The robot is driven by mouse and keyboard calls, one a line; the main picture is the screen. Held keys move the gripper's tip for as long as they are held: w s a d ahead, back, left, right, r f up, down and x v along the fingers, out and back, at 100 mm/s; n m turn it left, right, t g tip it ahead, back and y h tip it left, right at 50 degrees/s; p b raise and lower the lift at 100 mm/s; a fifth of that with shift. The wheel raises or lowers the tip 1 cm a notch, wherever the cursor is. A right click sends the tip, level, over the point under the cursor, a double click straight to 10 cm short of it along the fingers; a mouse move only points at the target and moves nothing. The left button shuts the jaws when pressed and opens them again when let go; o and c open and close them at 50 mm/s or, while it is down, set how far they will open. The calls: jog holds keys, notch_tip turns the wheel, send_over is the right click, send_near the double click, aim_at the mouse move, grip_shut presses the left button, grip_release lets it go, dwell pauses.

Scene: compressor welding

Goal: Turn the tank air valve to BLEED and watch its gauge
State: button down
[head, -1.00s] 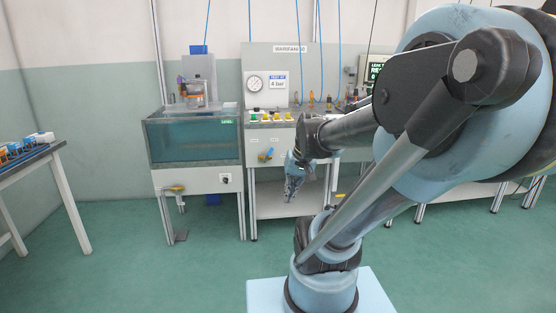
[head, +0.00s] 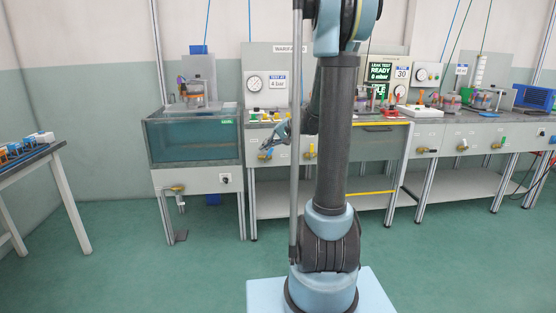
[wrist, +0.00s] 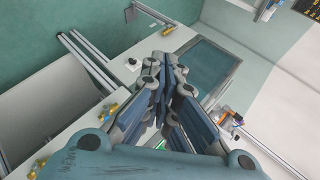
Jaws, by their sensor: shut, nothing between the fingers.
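My gripper (head: 268,151) is shut and empty, in front of the bench panel just right of the water tank. In the wrist view my gripper (wrist: 165,65) has its fingers together, pointing toward the tank side. A brass-yellow valve (wrist: 110,111) is on the bench panel beside the fingers, apart from them in that picture. Another yellow valve (head: 177,188) is on the tank's front panel; it also shows in the wrist view (wrist: 166,29). I cannot tell which is the tank air valve or read a BLEED mark. A round white gauge (head: 254,83) is on the back board; its reading is too small.
The water tank (head: 195,163) stands left of the bench. A black knob (head: 225,178) is on its panel. Coloured buttons (head: 264,117) line the bench top. More test benches (head: 470,140) extend right. A table (head: 22,155) stands far left. The floor in front is clear.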

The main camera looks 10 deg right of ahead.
jog(key=w+d+f+m+t+y, duration=0.1)
jog(key=w+d+f+t+y, duration=0.15)
jog(key=w, duration=0.55)
jog(key=w+d+f+m+t+y, duration=0.1)
jog(key=w+d+f+m, duration=0.15)
jog(key=w, duration=0.45)
jog(key=w+d+f+m+t+y, duration=0.1)
jog(key=w+d+f, duration=0.2)
jog(key=w, duration=0.5)
jog(key=m+t+y, duration=0.1)
jog(key=m+t, duration=0.2)
jog(key=t, duration=0.1)
send_near(268, 154)
notch_tip(268, 154, up, 4)
jog(key=d, duration=0.3)
jog(key=d+f+m+t, duration=0.3)
jog(key=d+f, duration=0.2)
jog(key=f, duration=0.4)
jog(key=shift+n, duration=0.25)
jog(key=x, duration=0.4)
jog(key=s+a+x, duration=0.1)
jog(key=x, duration=0.3)
jog(key=s+a+r+x, duration=0.1)
jog(key=x, duration=0.3)
